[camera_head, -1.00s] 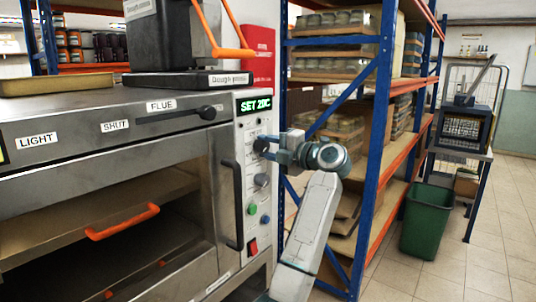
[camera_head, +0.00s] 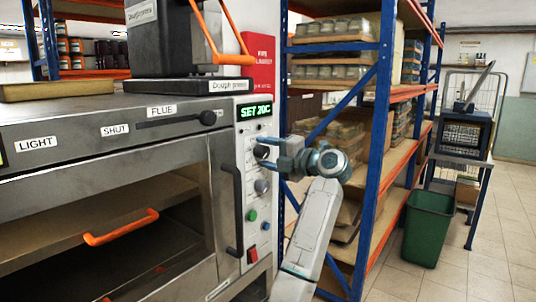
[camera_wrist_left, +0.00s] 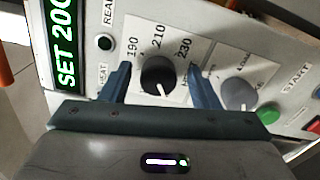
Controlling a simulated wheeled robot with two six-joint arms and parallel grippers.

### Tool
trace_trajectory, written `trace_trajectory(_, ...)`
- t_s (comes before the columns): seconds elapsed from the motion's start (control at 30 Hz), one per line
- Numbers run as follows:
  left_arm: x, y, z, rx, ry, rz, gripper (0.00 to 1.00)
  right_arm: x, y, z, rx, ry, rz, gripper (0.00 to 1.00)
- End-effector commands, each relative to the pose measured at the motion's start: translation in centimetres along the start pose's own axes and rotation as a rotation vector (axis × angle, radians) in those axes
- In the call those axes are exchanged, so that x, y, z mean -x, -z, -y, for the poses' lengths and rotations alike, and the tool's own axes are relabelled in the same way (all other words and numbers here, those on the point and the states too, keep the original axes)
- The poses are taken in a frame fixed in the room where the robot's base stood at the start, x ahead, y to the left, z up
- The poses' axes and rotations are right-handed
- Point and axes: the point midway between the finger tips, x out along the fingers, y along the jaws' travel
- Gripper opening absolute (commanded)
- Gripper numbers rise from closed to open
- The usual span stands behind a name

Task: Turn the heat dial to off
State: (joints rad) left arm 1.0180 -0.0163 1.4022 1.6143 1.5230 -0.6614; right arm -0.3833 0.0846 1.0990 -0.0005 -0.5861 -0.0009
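The heat dial is a round black knob with a white pointer line. In the head view the dial (camera_head: 262,152) sits high on the oven's control panel, below the green display (camera_head: 255,110) reading "SET 20C". My left gripper (camera_head: 268,153) is at the dial. In the wrist view its two blue-grey fingers (camera_wrist_left: 158,85) stand open on either side of the knob, with gaps visible. My right gripper is not in view.
A grey knob (camera_head: 262,186), a green button (camera_head: 251,215) and a red switch (camera_head: 252,252) lie below the dial. The oven's dark vertical door handle (camera_head: 233,205) is just left of the panel. A blue-and-orange shelf rack (camera_head: 372,150) stands close on the right.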

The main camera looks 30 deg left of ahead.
Motion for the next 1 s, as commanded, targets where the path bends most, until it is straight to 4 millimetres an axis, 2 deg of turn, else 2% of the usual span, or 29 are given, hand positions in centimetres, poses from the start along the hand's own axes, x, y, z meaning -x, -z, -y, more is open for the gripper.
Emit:
trace_trajectory(0.17,0.2,0.0,0.0,0.000,0.000,0.001,0.56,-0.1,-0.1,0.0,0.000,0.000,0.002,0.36)
trace_trajectory(0.27,1.1,0.0,0.1,0.000,0.001,0.002,0.56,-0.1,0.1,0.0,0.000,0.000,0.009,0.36)
trace_trajectory(0.43,4.3,0.0,0.3,0.001,0.002,0.004,0.56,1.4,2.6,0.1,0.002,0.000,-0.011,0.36)
trace_trajectory(0.7,9.3,0.0,0.2,0.000,0.002,0.002,0.56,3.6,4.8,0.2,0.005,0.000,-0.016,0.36)
trace_trajectory(0.83,10.4,0.0,0.1,0.000,0.000,0.001,0.56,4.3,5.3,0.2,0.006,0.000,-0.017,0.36)
trace_trajectory(1.0,10.9,0.0,0.0,0.000,0.000,0.001,0.56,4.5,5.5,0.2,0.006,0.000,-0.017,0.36)
